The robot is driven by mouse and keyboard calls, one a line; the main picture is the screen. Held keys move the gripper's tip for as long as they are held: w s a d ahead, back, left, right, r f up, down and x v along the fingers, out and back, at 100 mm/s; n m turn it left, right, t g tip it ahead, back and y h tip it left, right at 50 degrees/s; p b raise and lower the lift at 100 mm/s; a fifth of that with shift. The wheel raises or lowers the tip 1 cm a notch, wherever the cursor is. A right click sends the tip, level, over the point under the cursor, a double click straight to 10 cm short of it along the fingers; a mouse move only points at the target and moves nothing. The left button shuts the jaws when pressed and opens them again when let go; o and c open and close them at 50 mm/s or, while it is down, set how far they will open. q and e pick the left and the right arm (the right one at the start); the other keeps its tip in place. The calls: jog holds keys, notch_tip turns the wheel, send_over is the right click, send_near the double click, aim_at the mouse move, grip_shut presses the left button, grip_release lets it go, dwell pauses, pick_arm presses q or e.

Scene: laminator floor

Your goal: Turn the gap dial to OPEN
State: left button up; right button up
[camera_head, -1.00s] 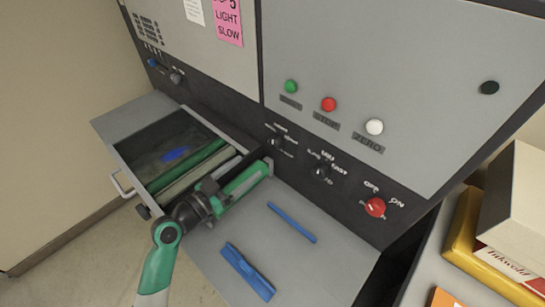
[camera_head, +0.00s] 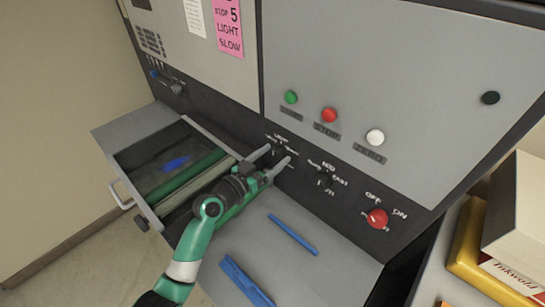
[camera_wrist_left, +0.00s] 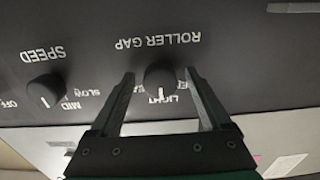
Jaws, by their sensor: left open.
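The gap dial is a round black knob (camera_wrist_left: 160,76) under upside-down "ROLLER GAP" lettering in the left wrist view. Its white mark points down in the picture, at the word "LIGHT". The other setting words are partly hidden by my fingers. My left gripper (camera_wrist_left: 160,88) is open, with one finger on each side of the dial; I cannot tell whether either touches it. In the head view my left gripper (camera_head: 278,156) reaches the black control strip at the dial, which its fingers partly hide. My right gripper is not in view.
The speed dial (camera_head: 322,180) and a red OFF/ON knob (camera_head: 377,219) sit to the right on the same strip. Green (camera_head: 291,97), red (camera_head: 329,115) and white (camera_head: 375,137) buttons are above. An open tray with rollers (camera_head: 127,142) is left; blue strips (camera_head: 292,234) lie on the grey shelf.

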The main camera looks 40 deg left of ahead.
pick_arm(q)
grip_shut()
jog(key=shift+n, duration=0.4)
jog(key=n+p, duration=0.1)
jog(key=n, duration=0.3)
jog(key=shift+r+n, duration=0.1)
jog(key=shift+n, duration=0.2)
jog(key=n+p, duration=0.2)
jog(key=n, duration=0.4)
jog(key=shift+d+n, duration=0.1)
jog(key=shift+n, duration=0.2)
dwell(0.3)
grip_release()
